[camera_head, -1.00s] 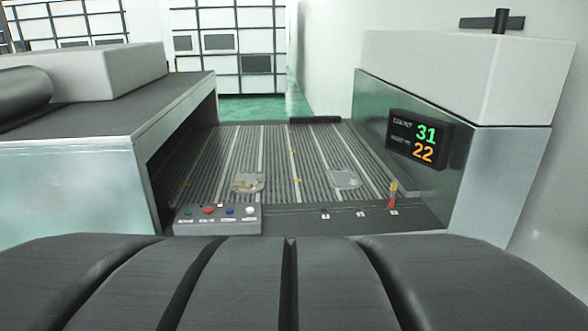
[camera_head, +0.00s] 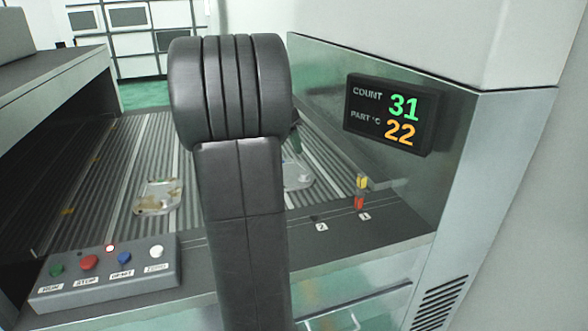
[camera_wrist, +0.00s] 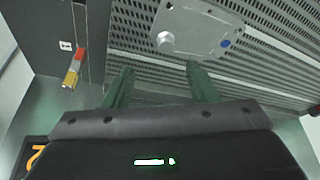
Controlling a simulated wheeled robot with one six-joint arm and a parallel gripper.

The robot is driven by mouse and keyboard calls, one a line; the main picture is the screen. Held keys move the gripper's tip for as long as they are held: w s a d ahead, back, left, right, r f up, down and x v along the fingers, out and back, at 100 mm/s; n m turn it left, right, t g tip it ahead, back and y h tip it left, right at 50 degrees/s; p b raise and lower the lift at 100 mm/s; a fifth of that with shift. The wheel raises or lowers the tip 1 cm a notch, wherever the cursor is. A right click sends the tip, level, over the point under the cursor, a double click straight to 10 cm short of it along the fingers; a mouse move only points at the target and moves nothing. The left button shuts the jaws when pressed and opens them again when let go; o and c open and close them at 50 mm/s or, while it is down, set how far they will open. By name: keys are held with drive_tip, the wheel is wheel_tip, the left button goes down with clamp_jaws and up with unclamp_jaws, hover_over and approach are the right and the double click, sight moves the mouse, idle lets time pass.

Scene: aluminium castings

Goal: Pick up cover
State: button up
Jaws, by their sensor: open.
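A grey cast cover (camera_wrist: 200,32) with a round boss and a blue dot lies flat on the slatted conveyor in the wrist view, just beyond my fingertips. It also shows in the head view (camera_head: 299,178), partly hidden behind my arm. My gripper (camera_wrist: 160,75) is open, its two green fingers apart with nothing between them. The fingers point toward the cover's near edge; I cannot tell the height gap. A second casting (camera_head: 158,196), with brownish marks, lies on the conveyor to the left in the head view.
A button box (camera_head: 108,270) stands at the conveyor's front left. A red and yellow post (camera_head: 361,192) stands at the front right. A display (camera_head: 390,115) reading 31 and 22 is on the machine wall at right. The slatted conveyor (camera_head: 105,210) is clear around the castings.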

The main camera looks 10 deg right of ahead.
drive_tip(key=w, duration=0.1)
hover_over(303, 173)
drive_tip(key=s+a, duration=0.2)
wheel_tip(303, 173, down, 8)
drive_tip(key=shift+s+a+r+p, duration=0.15)
drive_tip(key=shift+r+p, duration=0.1)
drive_tip(key=shift+p, duration=0.2)
drive_tip(key=shift+w+p+x, duration=0.25)
drive_tip(key=shift+p+x, duration=0.15)
drive_tip(key=shift+x, duration=0.9)
drive_tip(key=shift+w+p+x, duration=0.2)
drive_tip(key=shift+p+x, duration=0.2)
drive_tip(key=shift+x, duration=0.95)
drive_tip(key=shift+r, duration=0.2)
clamp_jaws()
